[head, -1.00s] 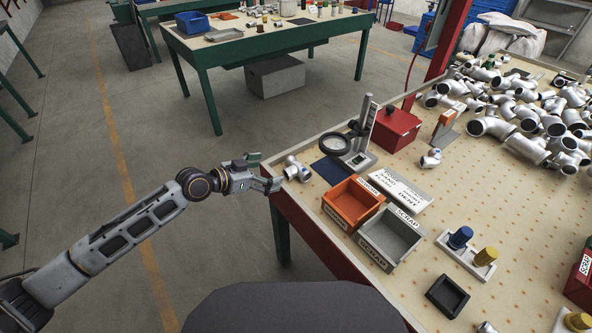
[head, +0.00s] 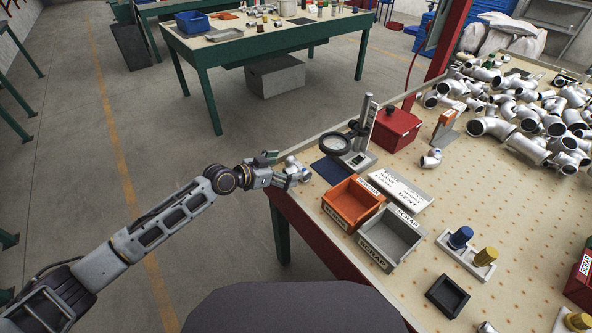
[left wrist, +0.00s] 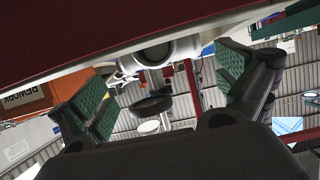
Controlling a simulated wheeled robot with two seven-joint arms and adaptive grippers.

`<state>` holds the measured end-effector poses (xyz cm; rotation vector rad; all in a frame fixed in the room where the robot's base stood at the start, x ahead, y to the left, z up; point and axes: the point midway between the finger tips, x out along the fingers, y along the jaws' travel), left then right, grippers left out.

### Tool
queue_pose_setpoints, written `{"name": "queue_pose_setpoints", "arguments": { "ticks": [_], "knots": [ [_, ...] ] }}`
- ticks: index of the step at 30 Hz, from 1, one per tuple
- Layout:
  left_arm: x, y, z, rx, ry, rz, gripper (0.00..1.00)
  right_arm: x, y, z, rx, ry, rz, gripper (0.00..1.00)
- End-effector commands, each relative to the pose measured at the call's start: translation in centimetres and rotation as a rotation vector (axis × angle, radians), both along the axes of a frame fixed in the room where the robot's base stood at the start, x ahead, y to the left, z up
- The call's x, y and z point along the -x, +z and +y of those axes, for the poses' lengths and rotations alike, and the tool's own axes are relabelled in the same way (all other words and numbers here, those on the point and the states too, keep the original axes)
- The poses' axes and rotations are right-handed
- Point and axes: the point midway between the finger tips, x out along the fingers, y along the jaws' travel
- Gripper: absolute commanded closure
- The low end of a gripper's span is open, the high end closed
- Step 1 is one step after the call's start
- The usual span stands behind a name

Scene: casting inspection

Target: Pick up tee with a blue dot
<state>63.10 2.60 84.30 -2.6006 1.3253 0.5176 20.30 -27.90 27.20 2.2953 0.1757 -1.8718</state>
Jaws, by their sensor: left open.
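A silver pipe fitting (head: 299,170), which looks like the tee, lies at the near left corner of the workbench. A faint bluish spot shows on its top, too small to be sure of. My left gripper (head: 282,169) is open at the bench edge, its fingers reaching to the fitting and partly covering it. In the left wrist view, the green-padded fingers (left wrist: 165,88) are spread wide. The silver fitting (left wrist: 168,52) shows beyond and between them, below the red bench edge, and I see no grip on it. My right gripper is not in view.
A magnifier stand (head: 350,147) with a dark blue mat (head: 330,170) stands close beside the fitting. An orange bin (head: 352,203) and a grey scrap bin (head: 390,238) sit nearer. Another fitting (head: 431,160) lies by a red box (head: 396,130). Many fittings are heaped at the right.

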Motion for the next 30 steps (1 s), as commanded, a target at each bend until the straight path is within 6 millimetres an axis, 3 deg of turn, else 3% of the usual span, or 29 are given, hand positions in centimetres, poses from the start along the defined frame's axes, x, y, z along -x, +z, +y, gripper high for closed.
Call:
{"name": "queue_pose_setpoints", "arguments": {
  "ticks": [14,30],
  "knots": [
    [-0.3,-0.2,-0.4,0.001,0.0,-0.001,0.0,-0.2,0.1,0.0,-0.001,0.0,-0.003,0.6],
    [-2.8,-1.9,-3.4,0.001,0.001,0.0,0.0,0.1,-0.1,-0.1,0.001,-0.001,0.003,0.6]
  ]
}}
